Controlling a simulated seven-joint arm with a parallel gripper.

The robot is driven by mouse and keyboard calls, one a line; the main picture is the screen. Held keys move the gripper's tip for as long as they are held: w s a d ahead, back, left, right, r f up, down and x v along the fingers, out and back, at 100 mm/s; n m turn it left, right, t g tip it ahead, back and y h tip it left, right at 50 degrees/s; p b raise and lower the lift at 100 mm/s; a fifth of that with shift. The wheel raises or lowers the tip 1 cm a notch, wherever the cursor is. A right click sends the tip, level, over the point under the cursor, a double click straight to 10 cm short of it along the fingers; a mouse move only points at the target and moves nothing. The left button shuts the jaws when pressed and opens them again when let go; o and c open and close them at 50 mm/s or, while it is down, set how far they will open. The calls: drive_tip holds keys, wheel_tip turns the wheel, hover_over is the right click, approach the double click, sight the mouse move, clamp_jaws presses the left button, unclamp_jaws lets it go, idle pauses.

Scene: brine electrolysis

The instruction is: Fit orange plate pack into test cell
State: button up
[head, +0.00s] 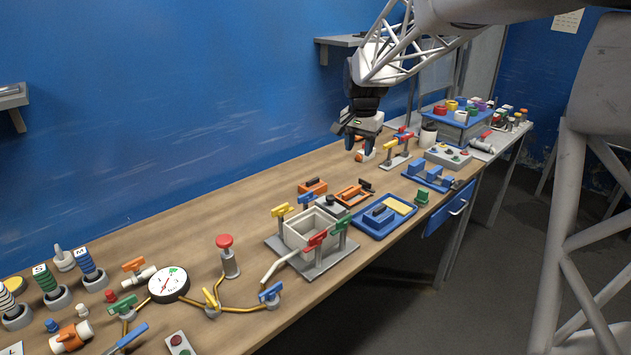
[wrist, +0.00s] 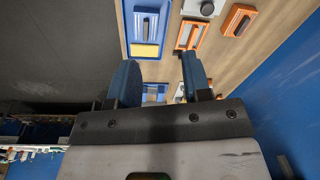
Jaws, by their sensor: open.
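The test cell (head: 312,233) looks like an open pale grey box on a grey base plate, with yellow, blue, red and green clamp handles around it. An orange block with a dark handle (head: 313,186) lies on the table behind it and also shows in the wrist view (wrist: 238,20). An orange frame with a dark bar (head: 354,194) lies nearby and also shows in the wrist view (wrist: 190,36). I cannot tell for certain which orange piece is the plate pack. My gripper (head: 358,148) is open above the table's back part, beyond both orange pieces; its blue fingers (wrist: 159,72) hold nothing visible.
A blue tray (head: 384,232) with a blue block and yellow pad sits right of the test cell. A grey lidded box (head: 330,206) stands behind the cell. A small orange and white item (head: 364,155) is near my fingertips. Bare wood lies along the blue wall.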

drive_tip(key=w+a+f+m, duration=0.1)
drive_tip(key=w+a+f, duration=0.2)
drive_tip(key=w, duration=0.4)
drive_tip(key=w+a+f+m, duration=0.1)
drive_tip(key=w+a+f, duration=0.25)
drive_tip(key=w, duration=0.25)
drive_tip(key=m+g, duration=0.1)
hover_over(313, 180)
wheel_tip(313, 180, down, 11)
drive_tip(key=shift+w, duration=0.1)
drive_tip(key=shift+f, duration=0.1)
drive_tip(key=shift+f, duration=1.2)
drive_tip(key=shift+f, duration=0.15)
drive_tip(key=shift+f, duration=2.45)
drive_tip(key=shift+c, duration=0.4)
